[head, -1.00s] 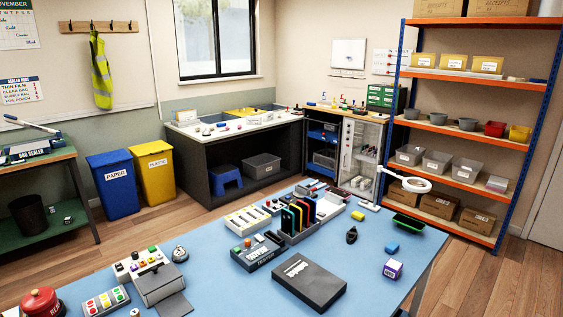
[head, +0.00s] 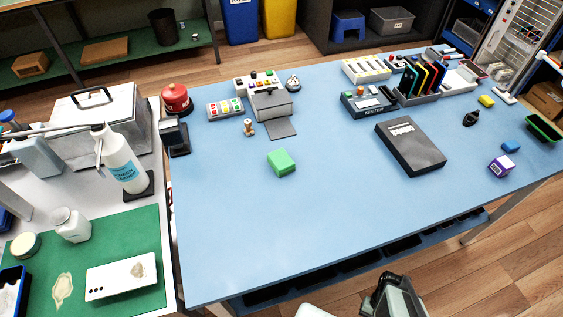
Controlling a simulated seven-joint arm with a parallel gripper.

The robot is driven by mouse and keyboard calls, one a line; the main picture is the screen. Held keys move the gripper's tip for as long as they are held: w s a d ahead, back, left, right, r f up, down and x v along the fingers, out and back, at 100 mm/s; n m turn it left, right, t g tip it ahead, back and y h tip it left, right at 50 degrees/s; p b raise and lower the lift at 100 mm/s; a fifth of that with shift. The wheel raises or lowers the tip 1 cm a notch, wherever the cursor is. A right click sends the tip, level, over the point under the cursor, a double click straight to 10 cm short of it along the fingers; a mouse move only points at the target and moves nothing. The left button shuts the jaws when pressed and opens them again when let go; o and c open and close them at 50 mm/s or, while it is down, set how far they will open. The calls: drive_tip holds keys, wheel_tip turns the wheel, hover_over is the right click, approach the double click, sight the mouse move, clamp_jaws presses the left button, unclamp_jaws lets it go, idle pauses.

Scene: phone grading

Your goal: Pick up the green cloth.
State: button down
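The green cloth (head: 281,160) looks like a small, thick folded block. It lies flat on the blue table top, left of the middle, with clear table around it. What appears to be my gripper (head: 392,292) shows only in part at the bottom edge, in front of the table's near edge. It is well apart from the cloth. Its fingers cannot be made out, so I cannot tell if it is open or shut.
Behind the cloth stand a grey box with a flap (head: 271,104), a small wooden stamp (head: 248,128) and a red bell-like pot (head: 176,99). A dark flat case (head: 410,147) lies to the right. A white spray bottle (head: 121,160) stands on the left bench. The table's front middle is bare.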

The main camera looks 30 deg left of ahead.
drive_tip(key=c, duration=1.8)
unclamp_jaws()
drive_tip(key=o, duration=1.6)
